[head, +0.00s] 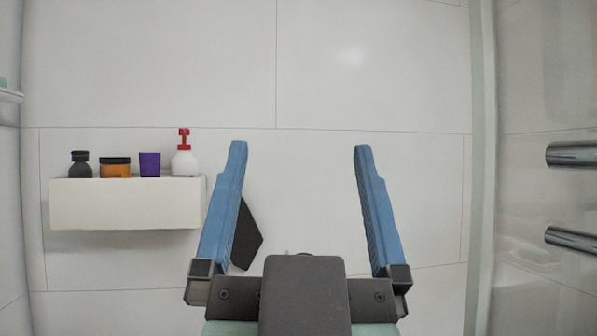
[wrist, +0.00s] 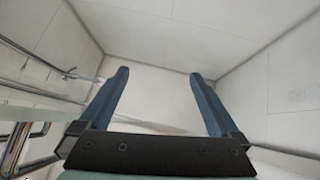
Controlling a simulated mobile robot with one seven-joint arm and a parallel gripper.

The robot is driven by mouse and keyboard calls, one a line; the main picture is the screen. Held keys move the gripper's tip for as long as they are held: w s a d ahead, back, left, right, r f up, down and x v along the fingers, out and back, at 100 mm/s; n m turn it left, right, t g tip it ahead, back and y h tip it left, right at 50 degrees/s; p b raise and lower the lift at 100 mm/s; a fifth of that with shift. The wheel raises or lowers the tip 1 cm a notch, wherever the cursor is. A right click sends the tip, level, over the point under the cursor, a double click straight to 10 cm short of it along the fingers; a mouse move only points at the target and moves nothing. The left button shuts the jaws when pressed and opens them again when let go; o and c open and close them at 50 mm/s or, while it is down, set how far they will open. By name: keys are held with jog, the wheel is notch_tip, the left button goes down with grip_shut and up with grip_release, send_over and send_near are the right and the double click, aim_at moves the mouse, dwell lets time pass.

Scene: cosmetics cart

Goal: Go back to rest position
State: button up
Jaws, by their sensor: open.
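My gripper (head: 297,150) is in the middle of the head view, in front of the tiled wall, with its two blue fingers wide apart. Nothing is between the fingers. In the wrist view my gripper (wrist: 163,75) also shows spread and empty, facing bare pale walls.
A white wall shelf (head: 125,204) at left holds a dark bottle (head: 80,165), an orange jar (head: 115,167), a purple cup (head: 150,164) and a white red-topped pump bottle (head: 184,160). A dark angular thing (head: 247,238) is partly behind the left finger. Chrome bars (head: 572,154) are at right.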

jog(key=shift+s+a+r+n+t, duration=0.15)
jog(key=shift+s+r+t, duration=0.1)
jog(key=shift+s, duration=0.3)
jog(key=shift+s+d+r+n+t, duration=0.1)
jog(key=shift+s+r+n+t, duration=0.1)
jog(key=shift+s, duration=0.3)
